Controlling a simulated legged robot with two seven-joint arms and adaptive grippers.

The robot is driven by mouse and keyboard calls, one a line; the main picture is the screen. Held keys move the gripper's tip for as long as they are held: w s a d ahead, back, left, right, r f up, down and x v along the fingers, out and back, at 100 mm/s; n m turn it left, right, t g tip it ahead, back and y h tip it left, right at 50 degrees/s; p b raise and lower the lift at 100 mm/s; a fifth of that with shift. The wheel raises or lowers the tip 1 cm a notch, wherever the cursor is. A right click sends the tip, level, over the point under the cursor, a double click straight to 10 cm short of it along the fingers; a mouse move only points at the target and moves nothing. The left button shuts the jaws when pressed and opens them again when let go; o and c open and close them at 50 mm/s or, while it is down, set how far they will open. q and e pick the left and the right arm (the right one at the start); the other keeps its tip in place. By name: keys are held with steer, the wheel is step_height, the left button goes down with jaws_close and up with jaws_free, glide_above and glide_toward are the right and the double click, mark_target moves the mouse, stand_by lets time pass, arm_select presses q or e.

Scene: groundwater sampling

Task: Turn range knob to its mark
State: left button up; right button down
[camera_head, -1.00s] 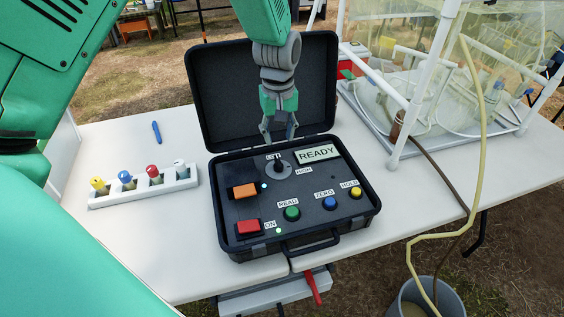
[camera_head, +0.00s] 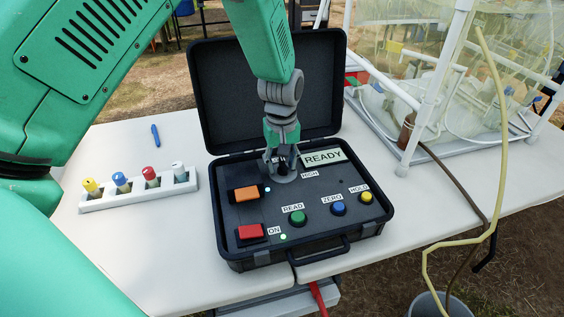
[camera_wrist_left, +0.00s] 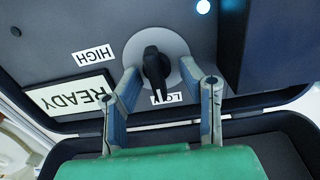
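The black range knob (camera_wrist_left: 155,68) stands on a round grey dial (camera_wrist_left: 182,48) in the case panel. In the left wrist view, its narrow end lies by the LOW label (camera_wrist_left: 167,97), partly covering it; the HIGH label (camera_wrist_left: 93,55) is off to the left. My left gripper (camera_wrist_left: 160,72) is open, with one finger on each side of the knob; gaps appear to show, and I cannot tell if either finger touches. In the head view, my left gripper (camera_head: 283,163) hides most of the knob and the LOW label. My right gripper is not in view.
The open black case (camera_head: 367,235) has its lid (camera_head: 265,90) raised behind the gripper. A READY display (camera_head: 323,157) sits right of the knob; orange (camera_head: 246,194) and red (camera_head: 250,231) switches and several buttons are nearer. A bottle rack (camera_head: 130,198) stands left.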

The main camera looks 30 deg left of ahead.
arm_select(q)
jaws_close()
steer(key=shift+d, duration=0.25)
steer(key=shift+d+r+m+p, duration=0.1)
steer(key=shift+r+m+p, duration=0.05)
steer(key=shift+m+p, duration=0.25)
steer(key=m+p, duration=0.7)
steer(key=m, duration=0.7)
steer(key=shift+d, duration=0.2)
steer(key=m, duration=0.3)
steer(key=shift+p, duration=0.35)
steer(key=shift+d, duration=0.1)
jaws_free()
steer(key=shift+d, duration=0.25)
step_height(320, 180, up, 12)
steer(key=shift+d, duration=0.2)
